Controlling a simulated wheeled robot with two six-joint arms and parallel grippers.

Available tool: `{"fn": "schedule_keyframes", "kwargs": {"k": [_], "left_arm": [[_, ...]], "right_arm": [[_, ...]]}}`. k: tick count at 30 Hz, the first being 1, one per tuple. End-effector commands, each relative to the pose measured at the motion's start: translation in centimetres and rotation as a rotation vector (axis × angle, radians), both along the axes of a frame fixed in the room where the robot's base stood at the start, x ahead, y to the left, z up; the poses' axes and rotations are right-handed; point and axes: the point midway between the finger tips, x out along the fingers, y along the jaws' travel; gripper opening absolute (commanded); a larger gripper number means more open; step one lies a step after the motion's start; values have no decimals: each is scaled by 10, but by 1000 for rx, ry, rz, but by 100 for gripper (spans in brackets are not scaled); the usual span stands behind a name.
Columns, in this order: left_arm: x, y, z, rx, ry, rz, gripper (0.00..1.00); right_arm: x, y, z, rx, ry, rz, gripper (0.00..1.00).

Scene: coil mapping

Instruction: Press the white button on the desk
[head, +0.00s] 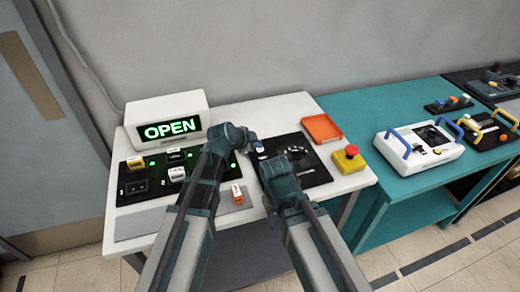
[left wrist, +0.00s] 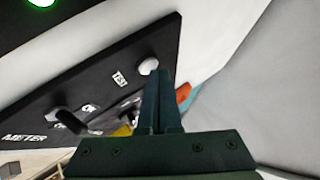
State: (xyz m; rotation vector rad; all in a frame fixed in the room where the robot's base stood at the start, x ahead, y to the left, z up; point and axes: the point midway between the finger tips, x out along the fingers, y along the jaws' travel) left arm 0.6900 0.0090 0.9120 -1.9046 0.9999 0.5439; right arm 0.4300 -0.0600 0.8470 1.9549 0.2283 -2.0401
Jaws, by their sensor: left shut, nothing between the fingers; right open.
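The white button (left wrist: 148,66) is a small round knob near the corner of a black panel (left wrist: 90,88) in the left wrist view, beside a "TST" label. My left gripper (left wrist: 161,80) is shut and empty. Its fingertips overlap the button's right edge in that view; I cannot tell if they touch it. In the head view my left gripper (head: 254,143) is over the far left edge of the right-hand black panel (head: 316,171), and the button is not clear there. My right gripper (head: 288,160) is open, low over the same panel; its fingers are hard to make out.
A lit green OPEN sign (head: 171,129) stands at the desk's back left, behind a black panel with switches (head: 137,186). A teal table (head: 372,105) adjoins the white desk.

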Motion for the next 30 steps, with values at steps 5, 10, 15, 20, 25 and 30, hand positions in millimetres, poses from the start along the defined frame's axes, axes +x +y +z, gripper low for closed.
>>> {"fn": "schedule_keyframes", "kwargs": {"k": [5,10,15,20,25,30], "left_arm": [[0,0,-3,0,0,0,0],[0,0,-5,0,0,0,0],[0,0,-7,0,0,0,0],[0,0,-6,0,0,0,0],[0,0,-5,0,0,0,0],[0,0,2,0,0,0,0]], "right_arm": [[0,0,-3,0,0,0,50],[0,0,-5,0,0,0,50],[0,0,-7,0,0,0,50],[0,0,-6,0,0,0,50],[0,0,-5,0,0,0,50],[0,0,2,0,0,0,50]]}}
